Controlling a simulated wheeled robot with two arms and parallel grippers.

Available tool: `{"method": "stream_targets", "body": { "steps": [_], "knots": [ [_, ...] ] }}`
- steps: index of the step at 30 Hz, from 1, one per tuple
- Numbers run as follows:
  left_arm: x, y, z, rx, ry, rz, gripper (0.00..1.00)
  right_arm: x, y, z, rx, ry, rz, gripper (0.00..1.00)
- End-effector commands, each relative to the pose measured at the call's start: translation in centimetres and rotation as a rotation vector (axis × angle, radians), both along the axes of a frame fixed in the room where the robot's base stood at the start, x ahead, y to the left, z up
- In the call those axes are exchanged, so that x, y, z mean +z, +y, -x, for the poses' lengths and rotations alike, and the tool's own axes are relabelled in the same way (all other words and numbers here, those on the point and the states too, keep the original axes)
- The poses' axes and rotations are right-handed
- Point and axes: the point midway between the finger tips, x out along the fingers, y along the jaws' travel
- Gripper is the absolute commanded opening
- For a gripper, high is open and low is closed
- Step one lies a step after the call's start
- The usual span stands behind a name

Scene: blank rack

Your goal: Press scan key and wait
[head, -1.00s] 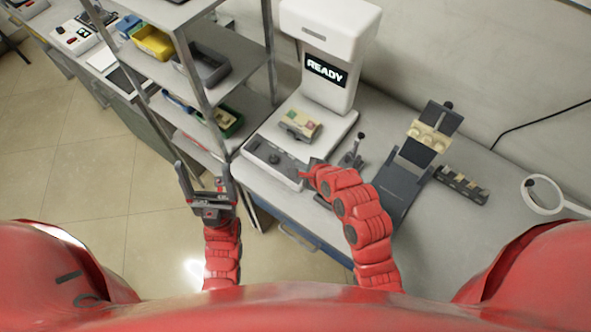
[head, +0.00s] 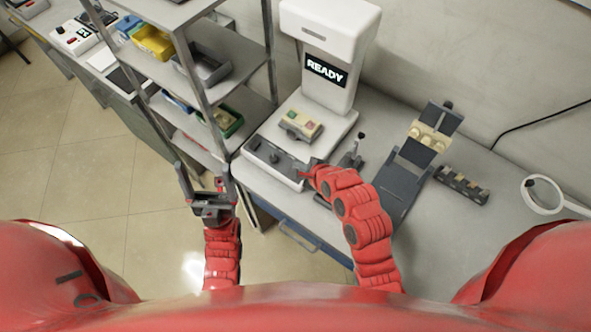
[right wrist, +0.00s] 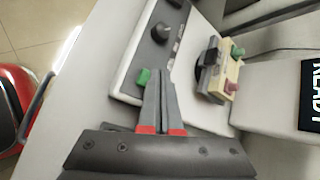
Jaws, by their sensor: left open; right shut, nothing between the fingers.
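The white scanner (head: 331,35) stands on the bench, and its screen (head: 326,70) reads READY. Its grey front panel (head: 275,157) carries a dark knob, which shows in the right wrist view (right wrist: 160,32), and a green key (right wrist: 143,77). My right gripper (right wrist: 161,75) is shut and empty, with its fingertips over the panel right beside the green key. I cannot tell whether they touch the panel. In the head view the right gripper (head: 306,174) is at the panel's right end. My left gripper (head: 203,178) is open and empty, left of the bench.
A beige block with green and red buttons (head: 300,125) sits on the scanner's plate. A metal shelf (head: 150,68) with bins stands to the left. A small lever stand (head: 354,152), a dark angled fixture (head: 408,172) and a slotted rack (head: 462,185) are to the right.

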Motion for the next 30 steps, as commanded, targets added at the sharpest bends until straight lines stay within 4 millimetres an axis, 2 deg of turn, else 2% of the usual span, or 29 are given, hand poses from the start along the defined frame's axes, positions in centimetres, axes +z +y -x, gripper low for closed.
{"method": "stream_targets", "body": {
  "steps": [30],
  "knots": [
    [-0.11,0.01,0.00,0.000,0.000,0.000,0.85,-0.85,-0.01,0.00,0.000,0.000,0.000,0.00]
  ]
}}
